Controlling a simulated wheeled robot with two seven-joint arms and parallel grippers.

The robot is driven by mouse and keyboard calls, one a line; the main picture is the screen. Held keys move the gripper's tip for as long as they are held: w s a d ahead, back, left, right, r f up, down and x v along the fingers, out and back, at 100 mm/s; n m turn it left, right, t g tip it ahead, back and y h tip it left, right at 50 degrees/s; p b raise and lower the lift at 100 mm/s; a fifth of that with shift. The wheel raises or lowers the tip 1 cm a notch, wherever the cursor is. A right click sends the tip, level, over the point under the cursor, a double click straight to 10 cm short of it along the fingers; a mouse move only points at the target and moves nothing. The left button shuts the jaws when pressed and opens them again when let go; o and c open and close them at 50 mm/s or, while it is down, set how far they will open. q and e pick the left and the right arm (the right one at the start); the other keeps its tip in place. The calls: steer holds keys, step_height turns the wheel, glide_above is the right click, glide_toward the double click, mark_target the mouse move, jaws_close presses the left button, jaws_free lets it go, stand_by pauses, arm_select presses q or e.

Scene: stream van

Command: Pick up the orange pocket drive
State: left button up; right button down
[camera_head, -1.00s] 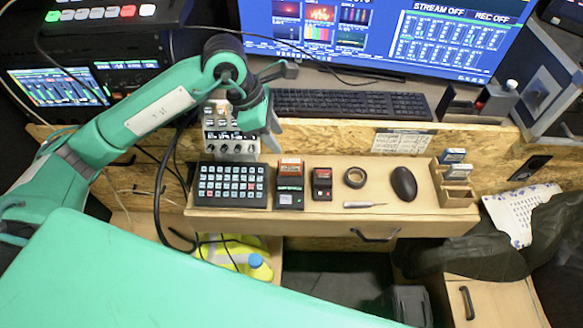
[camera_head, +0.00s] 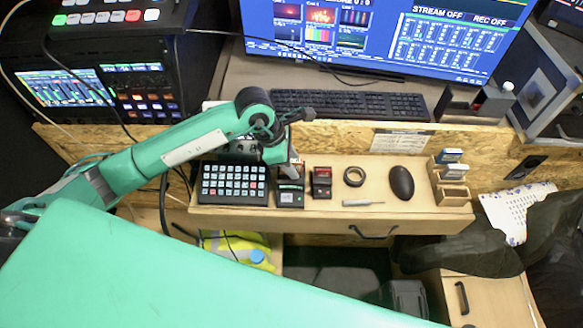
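The orange pocket drive, at the back of a small black device (camera_head: 291,196) on the wooden drawer shelf, is now mostly hidden behind my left gripper. My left gripper (camera_head: 291,173) points down at that spot, right of the black keypad (camera_head: 234,184). Its fingers are small and overlap here, so I cannot tell whether they are open or touch the drive. A red and black drive-like block (camera_head: 321,182) lies just to the right, clear of the gripper. My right gripper is out of view.
On the wooden shelf (camera_head: 330,221) are a black tape roll (camera_head: 354,176), a thin screwdriver (camera_head: 362,203), a black mouse (camera_head: 401,182) and a wooden card holder (camera_head: 451,190). A chipboard ledge and keyboard (camera_head: 350,104) are behind. Free shelf shows along the front.

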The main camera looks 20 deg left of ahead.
arm_select(q)
steer(key=shift+c, duration=0.2)
jaws_close()
steer(key=shift+r, duration=0.15)
